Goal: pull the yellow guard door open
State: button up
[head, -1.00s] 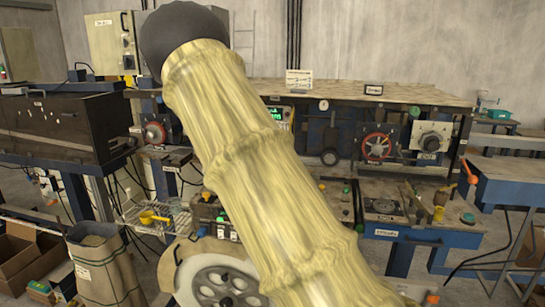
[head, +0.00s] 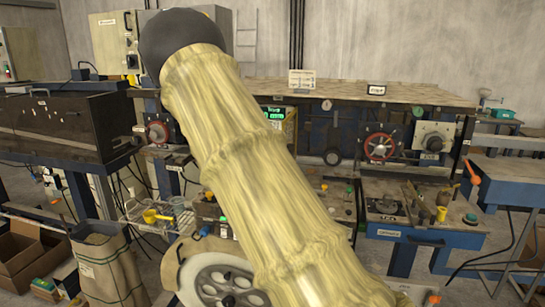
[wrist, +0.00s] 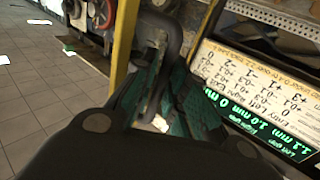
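The yellow guard door shows in the wrist view as an upright yellow bar (wrist: 124,45), and in the head view as a thin yellow edge (head: 294,130) right of my arm. A dark grey curved handle (wrist: 168,28) stands beside the bar. My gripper (wrist: 168,80) is at this handle, its green-padded fingers closed around the handle's lower part. The exact contact is dark and partly hidden. In the head view my sleeved arm hides the gripper and most of the door.
A lit gauge panel (wrist: 265,75) stands close to the right of my gripper, upside down in the wrist view. In the head view, a workbench (head: 420,93) with handwheels stands behind my arm. A blue bench (head: 425,237) is at right, a sack (head: 105,265) at lower left.

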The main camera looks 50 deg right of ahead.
dwell(0.3)
jog(key=a, duration=1.2)
jog(key=shift+w, duration=0.45)
jog(key=a+f+n+t+y+b, duration=0.1)
jog(key=a+f+n+t, duration=0.2)
jog(key=f, duration=0.7)
jog(key=a+f+n+t+y, duration=0.1)
jog(key=f+n+t, duration=0.35)
jog(key=f, duration=0.55)
jog(key=s+a+f+n+y+b, duration=0.1)
jog(key=s+a+f+n+y, duration=0.3)
jog(key=f, duration=0.6)
jog(key=s+a+f+n+y, duration=0.25)
jog(key=s+a+f, duration=0.2)
jog(key=f, duration=0.55)
jog(key=s+a+f+n+g+y, duration=0.25)
jog(key=s+a+f+y, duration=0.35)
jog(key=s+a+f, duration=0.75)
jog(key=s+a+f+n+g+y, duration=0.1)
jog(key=s+a, duration=0.3)
jog(key=s, duration=0.5)
jog(key=s+a+f+n+g+y+b, duration=0.1)
jog(key=s+a+f+g+y, duration=0.1)
jog(key=s, duration=0.8)
jog(key=shift+s+a+f+g+y+b, duration=0.2)
jog(key=shift+a+f+g+y+b, duration=0.15)
jog(key=shift+a+f, duration=0.6)
